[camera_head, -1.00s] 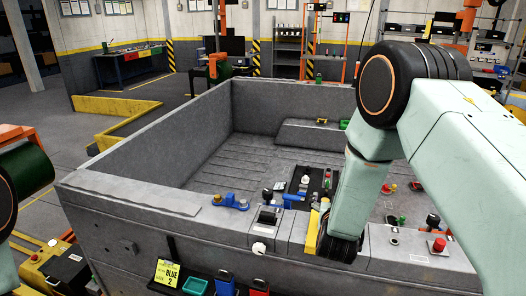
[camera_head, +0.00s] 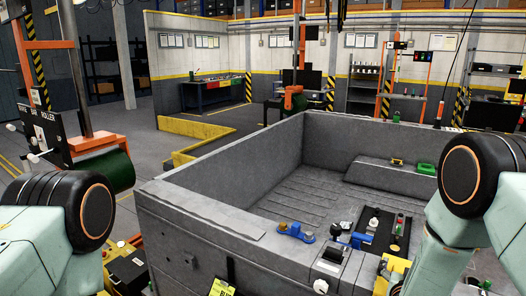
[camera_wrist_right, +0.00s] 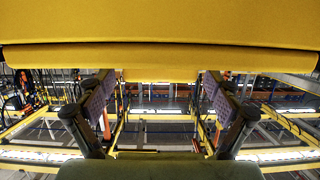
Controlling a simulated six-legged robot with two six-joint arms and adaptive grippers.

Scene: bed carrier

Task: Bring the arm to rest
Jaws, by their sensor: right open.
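The right gripper (camera_wrist_right: 158,95) shows in the right wrist view with its two dark, purple-padded fingers spread wide. Nothing is between them. A broad yellow surface (camera_wrist_right: 160,30) fills the top of that view; I cannot tell what it belongs to. In the head view, my right arm (camera_head: 480,180) is bent at the right edge, over the near right part of the grey truck bed (camera_head: 210,215). Its gripper is not clearly visible there. My left arm (camera_head: 85,210) shows at the lower left, its joint bent. The left gripper is out of view.
Blue fittings (camera_head: 295,231), a black panel (camera_head: 385,228) and a yellow part (camera_head: 396,268) sit on the bed's near right side. A green container (camera_head: 426,168) is on its far side. An orange-framed roller station (camera_head: 95,140) stands beside my left arm. Open floor lies behind the bed.

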